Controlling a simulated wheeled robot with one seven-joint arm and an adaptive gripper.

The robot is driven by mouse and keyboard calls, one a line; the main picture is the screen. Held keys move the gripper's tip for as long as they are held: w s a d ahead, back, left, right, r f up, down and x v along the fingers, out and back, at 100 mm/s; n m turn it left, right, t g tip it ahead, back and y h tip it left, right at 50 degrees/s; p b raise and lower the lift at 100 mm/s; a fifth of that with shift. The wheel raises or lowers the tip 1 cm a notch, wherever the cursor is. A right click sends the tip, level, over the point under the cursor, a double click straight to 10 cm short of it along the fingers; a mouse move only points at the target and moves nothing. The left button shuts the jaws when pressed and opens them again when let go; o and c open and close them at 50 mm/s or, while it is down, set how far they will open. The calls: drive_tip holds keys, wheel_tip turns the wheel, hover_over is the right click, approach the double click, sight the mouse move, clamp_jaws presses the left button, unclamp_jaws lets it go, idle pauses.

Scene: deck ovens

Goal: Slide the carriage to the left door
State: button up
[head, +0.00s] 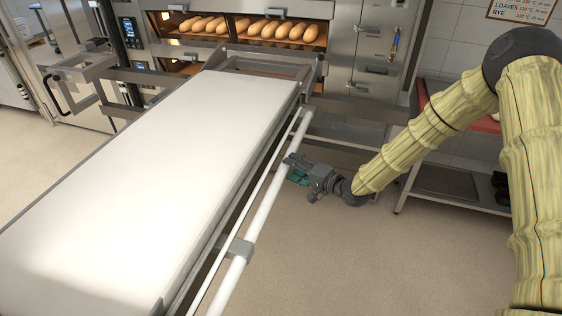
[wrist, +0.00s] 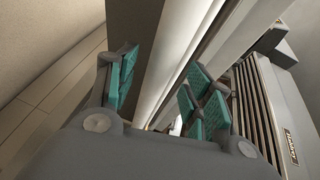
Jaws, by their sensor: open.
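The carriage (head: 150,170) is a long white loading belt on a metal frame, running from the lower left toward the deck ovens. A white rail (head: 262,212) runs along its right side. My gripper (head: 291,168) is at this rail, near the oven end. In the wrist view my gripper (wrist: 160,95) is open, with teal pads on both sides. A pale bar (wrist: 180,55) passes between the pads in that picture; I cannot tell whether they touch it. The oven doorway (head: 240,28) straight ahead shows loaves on two sides of a post. The left door is not clearly identifiable.
A metal frame with a black handle (head: 57,92) stands at the left, by a control panel (head: 130,30). A steel table with a red top (head: 484,122) and lower shelf is at the right. A grey clamp block (head: 236,248) sits on the rail. The floor right of the carriage is clear.

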drive_tip(key=shift+p+x, duration=0.55)
drive_tip(key=shift+x, duration=1.6)
drive_tip(key=shift+s, duration=0.1)
